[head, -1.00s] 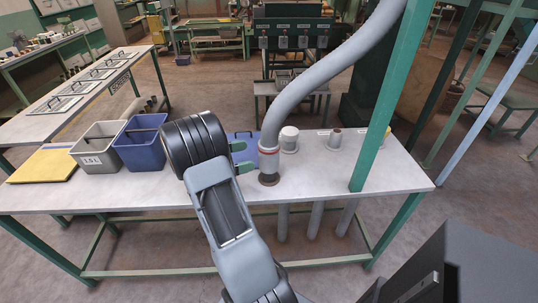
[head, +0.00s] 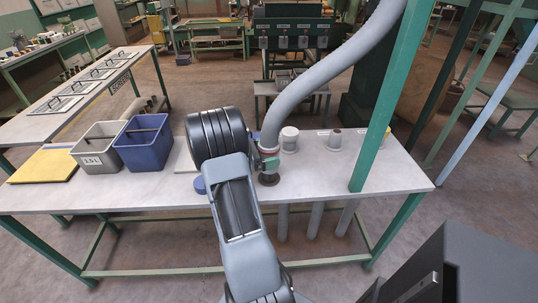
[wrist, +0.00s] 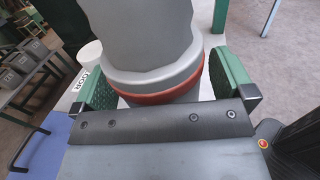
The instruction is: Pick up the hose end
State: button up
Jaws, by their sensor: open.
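The hose (head: 327,72) is thick and grey and comes down from the upper right. Its hose end (head: 268,153) has a red band and stands upright over a dark round fitting (head: 268,179) on the table. My gripper (head: 265,163) is open at the hose end, its far side partly hidden by my wrist. In the wrist view the hose end (wrist: 158,83) stands between the two green jaws of my gripper (wrist: 168,85), one on each side. I cannot tell whether either jaw touches it.
A green post (head: 378,120) rises further right. A blue bin (head: 143,145), a grey bin (head: 98,150) and a yellow board (head: 44,166) lie left.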

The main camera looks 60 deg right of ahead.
jog(key=c, duration=1.1)
jog(key=shift+o, duration=0.2)
